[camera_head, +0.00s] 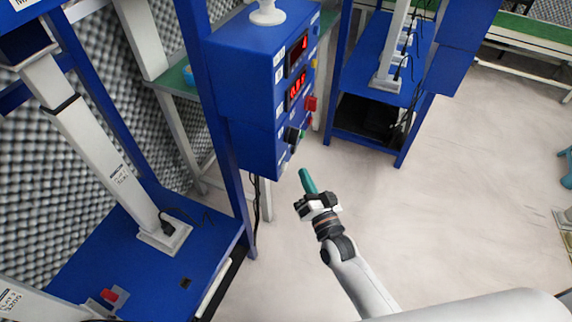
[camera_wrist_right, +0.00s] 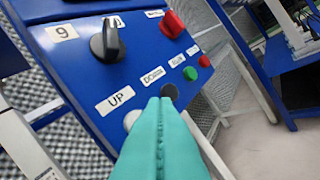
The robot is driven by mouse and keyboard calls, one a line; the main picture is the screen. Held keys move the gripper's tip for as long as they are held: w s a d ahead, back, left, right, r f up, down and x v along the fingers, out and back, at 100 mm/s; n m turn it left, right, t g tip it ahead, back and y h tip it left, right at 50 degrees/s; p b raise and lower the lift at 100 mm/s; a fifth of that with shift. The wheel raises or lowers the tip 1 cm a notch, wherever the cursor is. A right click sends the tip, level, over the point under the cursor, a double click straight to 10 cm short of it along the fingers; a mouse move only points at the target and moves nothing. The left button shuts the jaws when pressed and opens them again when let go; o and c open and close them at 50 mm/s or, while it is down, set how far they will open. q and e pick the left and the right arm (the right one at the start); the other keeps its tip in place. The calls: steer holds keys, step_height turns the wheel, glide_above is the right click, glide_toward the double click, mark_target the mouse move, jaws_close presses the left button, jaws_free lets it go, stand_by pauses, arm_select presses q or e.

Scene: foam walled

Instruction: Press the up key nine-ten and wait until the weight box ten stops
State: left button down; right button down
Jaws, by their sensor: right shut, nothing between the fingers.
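The blue control box (camera_head: 258,75) stands at the upper middle of the head view, with lit red displays (camera_head: 297,90) on its face. In the right wrist view, its panel shows an "UP" label (camera_wrist_right: 121,96) with a pale round key (camera_wrist_right: 131,119) below it, partly hidden by my fingers. A black knob (camera_wrist_right: 106,42) marked 9 sits above. My right gripper (camera_head: 304,174) is shut and empty. Its teal fingers (camera_wrist_right: 160,103) point at the panel, overlapping the up key's edge; I cannot tell if they touch. I cannot identify weight box ten. My left gripper is not in view.
The panel also has a dark button (camera_wrist_right: 169,91), a green button (camera_wrist_right: 204,61) and a red knob (camera_wrist_right: 172,24). A blue frame with a white column (camera_head: 110,165) stands at left. Another blue stand (camera_head: 375,85) is behind. Pale floor (camera_head: 460,190) is open at right.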

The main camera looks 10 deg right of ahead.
steer(key=s+d, duration=0.1)
steer(key=d, duration=0.1)
steer(key=shift+s+d+p, duration=0.3)
steer(key=shift+s, duration=0.05)
stand_by(0.6)
steer(key=s+d+f+n+g+h, duration=0.1)
steer(key=s+f+g, duration=0.3)
steer(key=f, duration=0.6)
steer(key=s+d+f+n+g+p, duration=0.1)
steer(key=s+f+n+g, duration=0.15)
steer(key=s+f, duration=0.5)
steer(key=s+d+f+n+g+h, duration=0.1)
steer(key=s+f+g, duration=0.2)
steer(key=f, duration=0.9)
steer(key=s+d+f+n+g, duration=0.1)
steer(key=s+f+g, duration=0.2)
steer(key=s, duration=0.6)
steer(key=s+d+f+n+g+h+p, duration=0.1)
steer(key=s+f, duration=0.3)
steer(key=s, duration=0.5)
steer(key=s+d+f+n+g, duration=0.1)
steer(key=s+f+g, duration=0.3)
steer(key=s, duration=0.4)
steer(key=shift+s+d+f+g+h, duration=0.35)
steer(key=shift+s+d+h, duration=0.05)
steer(key=shift+d, duration=0.4)
